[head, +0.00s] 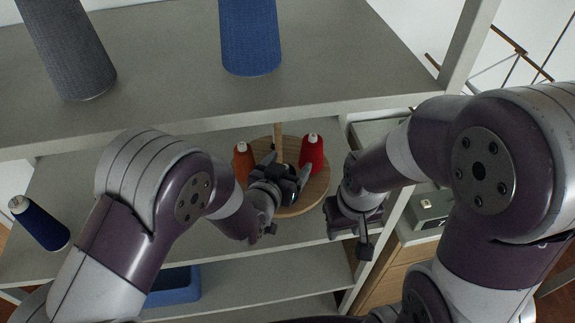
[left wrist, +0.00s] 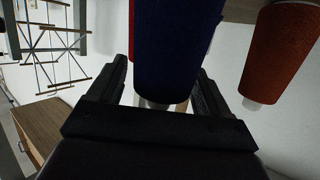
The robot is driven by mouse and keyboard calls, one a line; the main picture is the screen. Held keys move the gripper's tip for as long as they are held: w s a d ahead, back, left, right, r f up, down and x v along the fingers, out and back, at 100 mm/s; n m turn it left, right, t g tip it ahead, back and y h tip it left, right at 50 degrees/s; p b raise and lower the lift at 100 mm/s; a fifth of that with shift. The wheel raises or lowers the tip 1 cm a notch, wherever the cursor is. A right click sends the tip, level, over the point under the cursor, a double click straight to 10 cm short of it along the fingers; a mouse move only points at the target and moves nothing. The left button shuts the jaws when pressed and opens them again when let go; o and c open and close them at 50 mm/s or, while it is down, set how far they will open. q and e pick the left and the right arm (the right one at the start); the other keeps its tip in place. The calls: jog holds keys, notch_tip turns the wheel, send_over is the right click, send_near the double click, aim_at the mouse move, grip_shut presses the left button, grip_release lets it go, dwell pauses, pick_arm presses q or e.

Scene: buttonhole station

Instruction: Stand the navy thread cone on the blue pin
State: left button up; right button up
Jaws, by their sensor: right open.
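A navy thread cone (left wrist: 175,45) with a pale tip sits between the two fingers of my left gripper (left wrist: 162,85) in the left wrist view, its tip near the palm. The fingers lie close along its sides. In the head view my left gripper (head: 286,168) is over the round wooden base (head: 313,192) and largely hides what it holds. The blue pin is not distinguishable. My right gripper (head: 358,226) is open and empty, right of the base.
An orange cone (head: 243,160) and a red cone (head: 312,153) stand on the base, flanking my left gripper. Another navy cone (head: 40,224) is on the shelf at left. A large blue cone (head: 250,38) and a grey cone (head: 70,50) stand on the upper shelf (head: 165,80). A blue bin (head: 175,287) is below.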

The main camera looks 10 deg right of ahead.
pick_arm(q)
jog(key=shift+s+a, duration=0.1)
jog(key=shift+s, duration=0.05)
jog(key=b+v, duration=0.2)
jog(key=v, duration=1)
jog(key=shift+r, duration=0.2)
jog(key=shift+s+a, duration=0.1)
jog(key=shift+s, duration=0.05)
jog(key=s+a+f+g+y, duration=0.4)
jog(key=s+a+f+g, duration=0.15)
jog(key=f, duration=0.25)
jog(key=s+a+r+n+g+y, duration=0.1)
jog(key=a+n+g+y, duration=0.3)
jog(key=a, duration=1.2)
jog(key=n+g, duration=0.1)
jog(key=n, duration=0.1)
jog(key=shift+s+r+n, duration=0.2)
jog(key=shift+r+n, duration=0.05)
jog(key=shift+n, duration=0.05)
